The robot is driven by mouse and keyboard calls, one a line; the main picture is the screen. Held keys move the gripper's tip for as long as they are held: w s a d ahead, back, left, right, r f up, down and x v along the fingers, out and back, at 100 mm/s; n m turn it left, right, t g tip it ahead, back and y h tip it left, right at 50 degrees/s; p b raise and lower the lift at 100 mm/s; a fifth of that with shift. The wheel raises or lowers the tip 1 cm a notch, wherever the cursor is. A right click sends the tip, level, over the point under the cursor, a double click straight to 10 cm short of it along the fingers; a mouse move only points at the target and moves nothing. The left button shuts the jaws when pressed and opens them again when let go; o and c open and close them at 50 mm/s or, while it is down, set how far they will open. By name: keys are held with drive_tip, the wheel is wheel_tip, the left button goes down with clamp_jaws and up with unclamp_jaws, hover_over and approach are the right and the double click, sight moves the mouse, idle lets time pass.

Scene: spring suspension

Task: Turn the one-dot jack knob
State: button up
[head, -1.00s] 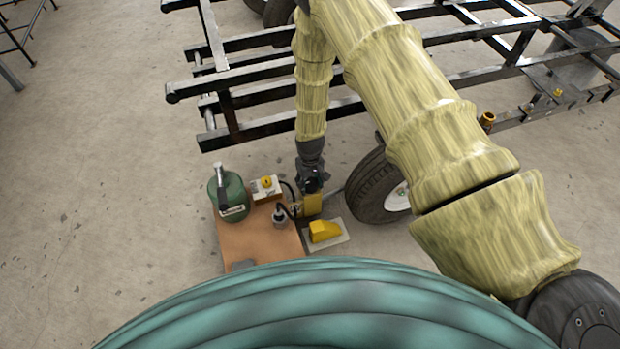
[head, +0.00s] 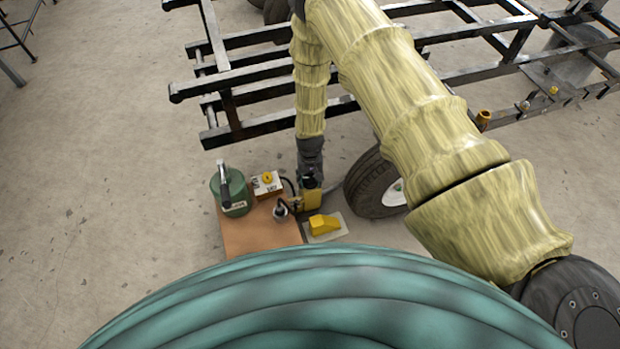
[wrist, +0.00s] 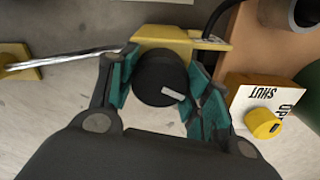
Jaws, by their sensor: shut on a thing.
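In the wrist view a round black knob (wrist: 155,72) with a white pointer bar sits on a yellow housing (wrist: 165,38). The pointer slants down to the right. My gripper (wrist: 163,88) is shut on this knob, with one teal finger pad on each side. In the head view my gripper (head: 309,181) reaches down to the yellow housing (head: 312,199) at the right edge of a brown board (head: 255,236); the knob is hidden there. I cannot make out any dot mark. A smaller yellow knob (wrist: 262,122) on a white panel marked SHUT stands to the right in the wrist view.
A green bottle-shaped unit (head: 229,193) with a lever stands on the board's left. A grey cylinder (head: 281,210) stands near the housing. A yellow wedge (head: 323,225) lies right of the board, below a wheel (head: 375,187). A black frame (head: 270,72) spans behind. Floor at left is clear.

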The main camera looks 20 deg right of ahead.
sight(310, 178)
drive_tip(key=o, duration=1)
drive_tip(key=shift+o, duration=0.2)
drive_tip(key=shift+r, duration=0.15)
wheel_tip(310, 178, up, 12)
